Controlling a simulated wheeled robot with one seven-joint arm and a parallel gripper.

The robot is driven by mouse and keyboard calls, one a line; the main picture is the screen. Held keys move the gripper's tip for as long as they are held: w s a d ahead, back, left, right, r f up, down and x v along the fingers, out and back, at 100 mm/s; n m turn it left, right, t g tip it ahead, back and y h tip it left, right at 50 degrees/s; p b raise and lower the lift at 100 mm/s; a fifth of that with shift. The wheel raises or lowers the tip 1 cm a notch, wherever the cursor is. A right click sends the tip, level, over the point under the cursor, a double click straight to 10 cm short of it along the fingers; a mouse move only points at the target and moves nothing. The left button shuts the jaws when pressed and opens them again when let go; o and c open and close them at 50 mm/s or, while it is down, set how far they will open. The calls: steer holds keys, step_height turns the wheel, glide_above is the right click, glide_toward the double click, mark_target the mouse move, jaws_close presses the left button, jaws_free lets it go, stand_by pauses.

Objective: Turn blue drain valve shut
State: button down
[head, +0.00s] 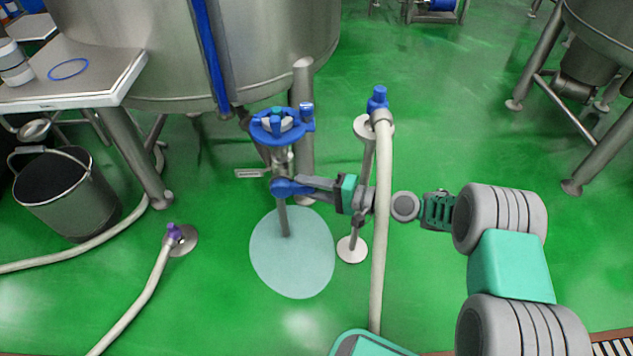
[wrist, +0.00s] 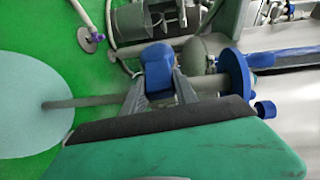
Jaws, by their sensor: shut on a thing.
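The blue drain valve handle (head: 288,187) sits on a vertical metal drain pipe below the big steel tank. My gripper (head: 296,186) reaches it from the right and is shut on it. In the wrist view the rounded blue handle (wrist: 157,66) lies between the two fingers of my gripper (wrist: 158,82). Below the valve a grey pipe or stream (head: 283,218) runs down to a pale blue-green puddle (head: 292,262) on the floor; I cannot tell which it is. The valve body behind the handle is partly hidden.
A blue round fitting (head: 276,126) sits above the valve. A hose stand with a blue-tipped hose (head: 380,230) stands close to my arm. A steel tank leg (head: 304,85) is behind. A bucket (head: 66,195) and a purple-tipped hose (head: 150,285) lie left.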

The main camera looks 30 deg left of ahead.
steer(key=shift+a, duration=0.1)
steer(key=c, duration=1.2)
jaws_free()
steer(key=shift+s+a, duration=0.1)
steer(key=shift+o, duration=1.2)
steer(key=shift+d, duration=0.25)
